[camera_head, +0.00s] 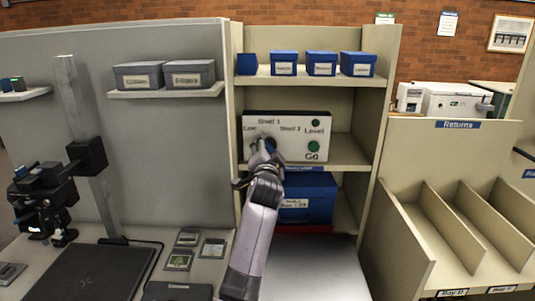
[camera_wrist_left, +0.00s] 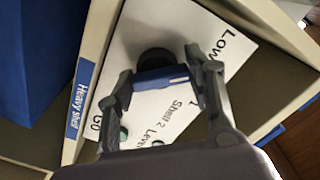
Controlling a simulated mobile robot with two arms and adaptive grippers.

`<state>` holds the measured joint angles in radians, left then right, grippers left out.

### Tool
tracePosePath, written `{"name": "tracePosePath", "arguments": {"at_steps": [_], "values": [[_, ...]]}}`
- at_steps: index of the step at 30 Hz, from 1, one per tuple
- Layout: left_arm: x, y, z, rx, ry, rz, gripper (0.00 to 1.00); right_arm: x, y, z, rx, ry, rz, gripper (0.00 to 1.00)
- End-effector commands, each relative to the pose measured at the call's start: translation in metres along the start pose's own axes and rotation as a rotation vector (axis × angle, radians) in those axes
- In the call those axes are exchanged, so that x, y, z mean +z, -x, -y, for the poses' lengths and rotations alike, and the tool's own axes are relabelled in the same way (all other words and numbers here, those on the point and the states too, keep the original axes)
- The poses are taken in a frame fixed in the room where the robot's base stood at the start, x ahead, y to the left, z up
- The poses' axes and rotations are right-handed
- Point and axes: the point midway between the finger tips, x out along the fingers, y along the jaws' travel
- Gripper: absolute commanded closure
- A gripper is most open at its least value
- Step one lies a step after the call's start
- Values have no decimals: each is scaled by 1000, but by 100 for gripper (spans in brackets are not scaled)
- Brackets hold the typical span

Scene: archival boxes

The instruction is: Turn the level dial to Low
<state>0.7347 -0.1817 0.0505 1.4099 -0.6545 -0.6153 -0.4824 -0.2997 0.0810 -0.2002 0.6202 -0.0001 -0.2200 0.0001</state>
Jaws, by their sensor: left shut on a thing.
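The control panel (camera_head: 291,125) is a white face on the middle shelf, with the words Shelf 1, Low, Shelf 2, Level and Go. The level dial (camera_head: 270,144) is at the panel's left, mostly hidden by my left gripper (camera_head: 263,160). In the left wrist view, the dial's blue grip bar (camera_wrist_left: 162,78) with a white mark at one end lies between the fingers of my left gripper (camera_wrist_left: 160,82), which is shut on it. A dark round base (camera_wrist_left: 155,58) shows behind the bar. The word Low is printed to the upper right there. My right gripper is not in view.
A green button (camera_head: 313,146) sits above Go. Blue boxes (camera_head: 322,63) stand on the shelf above, and a larger blue box (camera_head: 308,200) below. Grey boxes (camera_head: 189,73) are on the left shelf. Returns bins (camera_head: 440,215) stand at the right.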

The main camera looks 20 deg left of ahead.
Motion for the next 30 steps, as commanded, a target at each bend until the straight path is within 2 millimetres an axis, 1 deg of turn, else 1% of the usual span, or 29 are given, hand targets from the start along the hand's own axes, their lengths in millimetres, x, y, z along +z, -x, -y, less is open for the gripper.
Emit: {"name": "tracePosePath", "arguments": {"at_steps": [3,10,27,28,30], "values": [[2,0,-3,3,68,3,80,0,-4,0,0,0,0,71],[3,0,-3,4,151,4,80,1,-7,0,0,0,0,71],[3,0,-3,5,182,6,80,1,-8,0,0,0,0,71],[3,0,-3,5,182,6,51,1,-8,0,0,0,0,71],[3,0,-3,5,182,5,46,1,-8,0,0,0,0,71]]}}
